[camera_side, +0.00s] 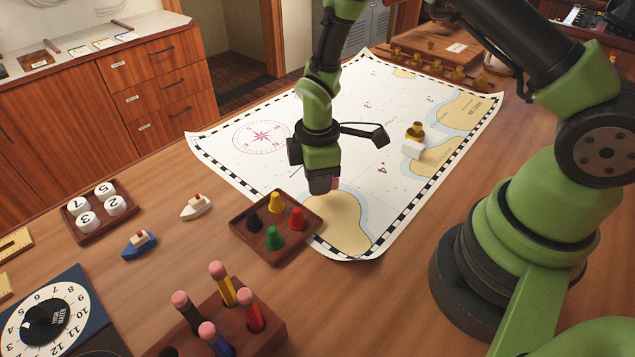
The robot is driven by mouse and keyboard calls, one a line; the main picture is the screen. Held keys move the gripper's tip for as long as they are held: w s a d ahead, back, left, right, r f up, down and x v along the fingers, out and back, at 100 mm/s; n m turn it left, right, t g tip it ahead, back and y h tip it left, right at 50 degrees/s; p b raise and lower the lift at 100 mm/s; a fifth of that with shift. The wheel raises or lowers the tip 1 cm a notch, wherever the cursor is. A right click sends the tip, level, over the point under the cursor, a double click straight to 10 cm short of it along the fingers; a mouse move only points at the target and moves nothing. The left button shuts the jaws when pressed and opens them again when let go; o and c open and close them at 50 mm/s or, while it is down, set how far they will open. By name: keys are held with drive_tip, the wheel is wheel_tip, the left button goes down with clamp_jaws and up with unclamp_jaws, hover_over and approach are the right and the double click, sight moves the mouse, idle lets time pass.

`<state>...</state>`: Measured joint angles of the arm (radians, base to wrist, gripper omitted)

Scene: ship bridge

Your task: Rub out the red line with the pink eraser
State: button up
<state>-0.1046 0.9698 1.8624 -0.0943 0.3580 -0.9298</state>
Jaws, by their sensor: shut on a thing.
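My gripper (321,186) points down low over the chart (235,163), just above the tan land patch near its front edge. It is shut on a small pink thing, which I take to be the pink eraser (336,183). Only a sliver of it shows at the right of the fingertips; the rest is hidden by the jaws. I cannot tell whether it touches the paper. I cannot make out a red line; the gripper hides part of the chart. A short dark line (297,171) shows left of the gripper.
A tray of coloured pawns (250,245) stands close in front of the gripper, overlapping the chart corner. A pencil block (265,335) is nearer. Toy boats (197,207) lie left.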

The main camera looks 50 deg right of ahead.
drive_tip(key=shift+r, duration=1.85)
